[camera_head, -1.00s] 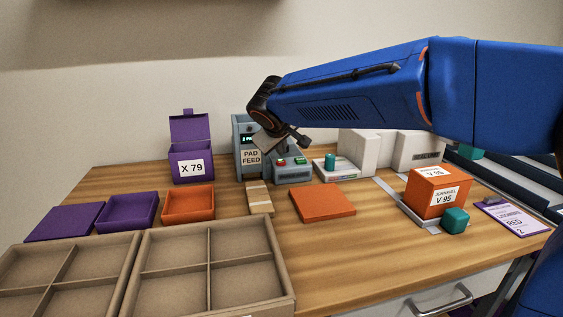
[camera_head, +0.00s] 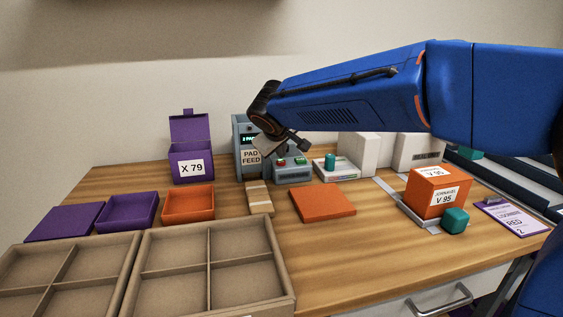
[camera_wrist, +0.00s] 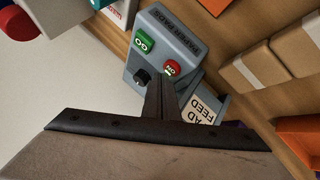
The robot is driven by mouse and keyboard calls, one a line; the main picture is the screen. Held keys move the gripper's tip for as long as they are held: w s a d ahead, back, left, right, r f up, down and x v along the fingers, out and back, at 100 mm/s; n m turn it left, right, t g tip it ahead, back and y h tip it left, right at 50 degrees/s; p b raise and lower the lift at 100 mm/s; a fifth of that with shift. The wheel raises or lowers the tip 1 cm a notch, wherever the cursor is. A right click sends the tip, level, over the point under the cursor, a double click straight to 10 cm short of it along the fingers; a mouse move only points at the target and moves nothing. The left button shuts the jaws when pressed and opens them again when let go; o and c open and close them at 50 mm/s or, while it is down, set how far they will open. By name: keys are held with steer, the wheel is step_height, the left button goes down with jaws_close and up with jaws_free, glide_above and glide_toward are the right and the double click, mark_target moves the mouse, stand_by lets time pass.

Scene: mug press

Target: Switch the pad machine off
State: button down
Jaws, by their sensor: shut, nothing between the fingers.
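The grey pad machine (camera_head: 243,172) stands at the back of the table, with a PAD FEED label and a small lit display. Its control box (camera_head: 292,172) carries a red switch (camera_head: 282,162) and a green button (camera_head: 300,161). In the wrist view the red switch (camera_wrist: 172,68) reads ON and has a small green light at its edge. The green GO button (camera_wrist: 144,43) and a black knob (camera_wrist: 141,78) are beside it. My gripper (camera_wrist: 157,82) is shut and empty, its tips over the box between knob and red switch. I cannot tell whether they touch it.
A purple box (camera_head: 190,165) marked X 79 stands left of the machine. A teal cylinder on a white device (camera_head: 340,171) stands close on the right. Divided trays (camera_head: 285,290) fill the front left.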

mark_target(281, 163)
steer(key=shift+f, duration=0.5)
stand_by(0.6)
steer(key=shift+r, duration=0.95)
step_height(281, 163, up, 6)
stand_by(0.7)
